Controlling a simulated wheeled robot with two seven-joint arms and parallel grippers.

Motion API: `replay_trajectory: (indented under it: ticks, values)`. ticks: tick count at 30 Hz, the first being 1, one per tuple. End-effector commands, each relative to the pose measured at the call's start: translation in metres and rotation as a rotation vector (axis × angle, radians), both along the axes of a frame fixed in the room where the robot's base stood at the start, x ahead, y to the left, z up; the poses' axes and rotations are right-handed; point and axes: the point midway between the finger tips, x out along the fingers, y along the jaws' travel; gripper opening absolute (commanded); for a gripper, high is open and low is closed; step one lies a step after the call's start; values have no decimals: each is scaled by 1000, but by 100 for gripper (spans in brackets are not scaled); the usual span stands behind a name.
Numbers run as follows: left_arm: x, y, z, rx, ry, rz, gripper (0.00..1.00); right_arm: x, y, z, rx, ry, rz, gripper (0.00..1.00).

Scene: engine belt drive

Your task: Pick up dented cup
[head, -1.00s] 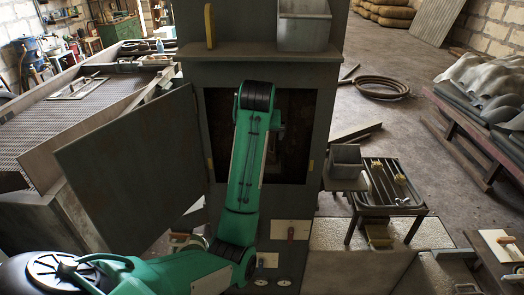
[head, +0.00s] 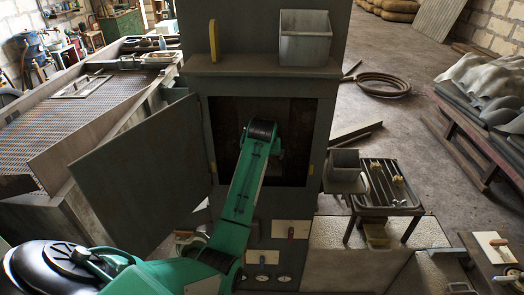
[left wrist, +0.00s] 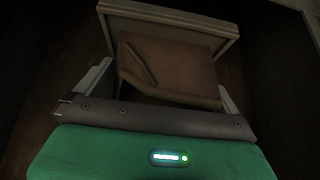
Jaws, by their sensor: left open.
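A brown, box-shaped cup (left wrist: 172,68) with a wide rim and a slanting crease in its front wall shows in the left wrist view; it appears to be the dented cup. It is inside a dark opening. My left gripper (left wrist: 163,88) is open, with one finger at each side of the cup's lower part; I cannot tell whether they touch it. In the head view my left arm reaches into the cabinet opening (head: 300,150), and its gripper and this cup are hidden. My right gripper is not in view.
The cabinet door (head: 140,175) stands open at the left. A grey metal bin (head: 305,38) and a yellow bar (head: 213,42) are on the ledge (head: 262,66) above. Another grey bin (head: 344,170) stands right of the opening, beside a rack (head: 385,208). Panels with levers are below.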

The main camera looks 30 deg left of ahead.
Motion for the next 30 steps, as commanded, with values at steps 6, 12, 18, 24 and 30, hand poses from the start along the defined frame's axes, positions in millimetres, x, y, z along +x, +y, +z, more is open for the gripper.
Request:
replay_trajectory:
  ticks: [6,12,18,24,30]
  values:
    - [2,1,-4,1,-1,0,100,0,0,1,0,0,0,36]
    - [2,1,-4,1,-1,0,76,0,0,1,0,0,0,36]
    - [2,1,-3,1,-2,0,64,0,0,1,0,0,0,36]
    - [2,1,-2,0,-2,-1,64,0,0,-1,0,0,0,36]
    - [2,2,6,1,-5,0,64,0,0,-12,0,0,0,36]
